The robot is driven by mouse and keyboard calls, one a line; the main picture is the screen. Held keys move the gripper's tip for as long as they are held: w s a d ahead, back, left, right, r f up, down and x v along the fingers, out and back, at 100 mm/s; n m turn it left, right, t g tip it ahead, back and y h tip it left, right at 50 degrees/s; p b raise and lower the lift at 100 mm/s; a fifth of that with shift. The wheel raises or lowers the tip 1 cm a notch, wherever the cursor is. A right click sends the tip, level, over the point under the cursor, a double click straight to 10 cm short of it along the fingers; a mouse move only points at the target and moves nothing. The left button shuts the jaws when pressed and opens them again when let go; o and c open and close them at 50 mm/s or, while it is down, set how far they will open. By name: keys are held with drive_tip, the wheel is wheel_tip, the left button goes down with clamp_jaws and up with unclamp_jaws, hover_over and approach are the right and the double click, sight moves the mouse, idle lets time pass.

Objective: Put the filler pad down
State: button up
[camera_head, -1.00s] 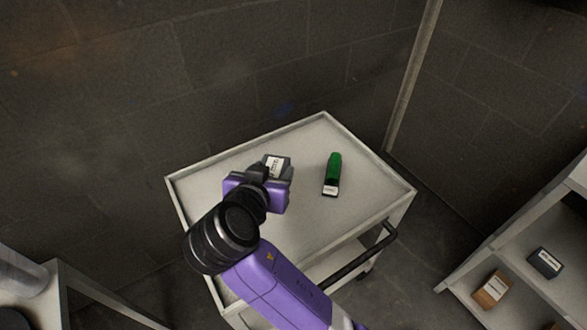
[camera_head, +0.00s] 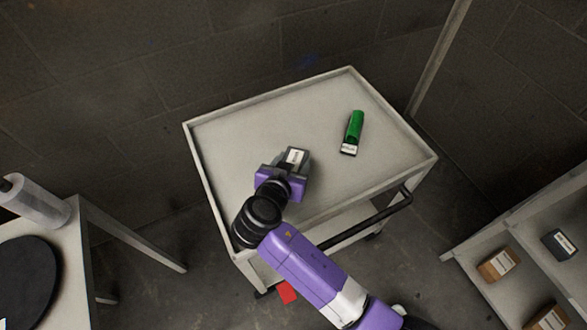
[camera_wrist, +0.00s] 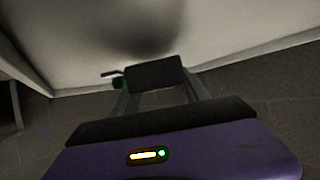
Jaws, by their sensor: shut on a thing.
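The filler pad appears to be the small dark grey block with a white label (camera_head: 297,156), seen in the head view at the end of my arm. My gripper (camera_head: 290,166) is shut on it. The wrist view also shows the dark pad (camera_wrist: 154,73) between the two fingers, with the pale tray surface and a dark shadow beyond it. The pad is over the left, nearer half of the cart's top tray (camera_head: 240,115). I cannot tell whether its underside touches the tray.
The tray has a raised rim and a dark handle (camera_head: 372,222). A shelf with boxes (camera_head: 499,263) stands right, a table with a roll (camera_head: 35,200) left. The tray's back left is clear.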

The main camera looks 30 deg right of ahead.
drive_tip(key=shift+f, duration=1.8)
drive_tip(key=o, duration=1.3)
drive_tip(key=shift+f, duration=0.1)
drive_tip(key=shift+r, duration=0.2)
drive_tip(key=v, duration=1.2)
drive_tip(key=shift+f, duration=0.15)
